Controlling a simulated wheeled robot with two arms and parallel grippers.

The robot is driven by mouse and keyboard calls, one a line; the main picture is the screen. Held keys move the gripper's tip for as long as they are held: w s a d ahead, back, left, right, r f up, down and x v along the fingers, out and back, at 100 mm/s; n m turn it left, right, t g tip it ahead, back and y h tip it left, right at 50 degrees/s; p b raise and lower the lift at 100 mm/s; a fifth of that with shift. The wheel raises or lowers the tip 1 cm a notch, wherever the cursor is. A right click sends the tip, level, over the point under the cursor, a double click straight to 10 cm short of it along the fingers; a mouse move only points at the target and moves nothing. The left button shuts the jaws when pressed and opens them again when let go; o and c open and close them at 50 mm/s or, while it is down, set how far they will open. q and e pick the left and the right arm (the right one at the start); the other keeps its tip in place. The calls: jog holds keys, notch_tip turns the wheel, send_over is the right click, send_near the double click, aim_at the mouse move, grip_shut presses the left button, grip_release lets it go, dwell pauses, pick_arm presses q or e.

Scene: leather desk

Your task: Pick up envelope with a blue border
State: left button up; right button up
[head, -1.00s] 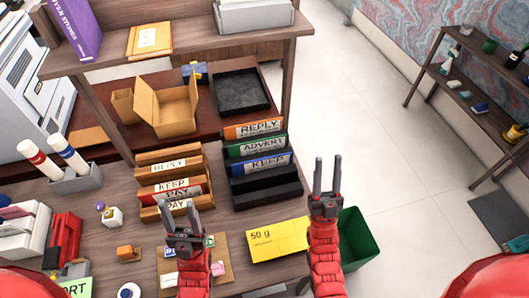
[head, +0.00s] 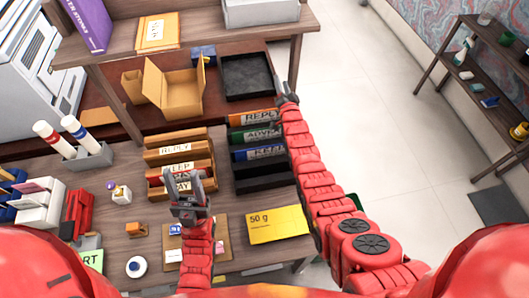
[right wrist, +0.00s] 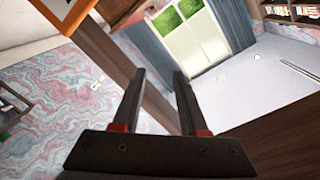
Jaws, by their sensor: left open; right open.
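I cannot make out an envelope with a blue border for certain in either view. A brown board (head: 223,232) with small papers and stamps lies on the desk, partly hidden by my left arm. My left gripper (head: 187,181) is open and empty in the head view, over the front of the wooden letter rack (head: 205,156). My right gripper (head: 288,90) is stretched far forward beside the dark tray's right edge. In the right wrist view my right gripper (right wrist: 160,77) has its fingers apart with nothing between them.
A black rack (head: 262,180) holds orange, green and blue labelled dividers. A yellow "50 g" card (head: 277,225) lies at the desk's right edge. An open cardboard box (head: 175,95) and a dark tray (head: 247,78) stand behind. A white holder (head: 40,208) stands at left. Open floor is at right.

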jog(key=a+f+m+g, duration=0.4)
jog(key=a+m+g, duration=0.15)
jog(key=g, duration=0.35)
jog(key=s+a+r+m+g+h, duration=0.15)
jog(key=s+r+g, duration=0.25)
jog(key=s, duration=0.5)
jog(key=s+a+r+m+g+h, duration=0.15)
jog(key=s+r+g, duration=0.25)
jog(key=s, duration=0.5)
jog(key=b, duration=0.5)
send_over(262, 147)
jog(key=shift+y, duration=0.3)
notch_tip(262, 147, down, 13)
jog(key=shift+f, duration=0.2)
jog(key=shift+w+d+f+p, duration=0.15)
jog(key=shift+d+f+p, duration=0.1)
jog(key=shift+f+p, duration=0.4)
jog(key=shift+f+b, duration=0.3)
jog(key=shift+f, duration=1.05)
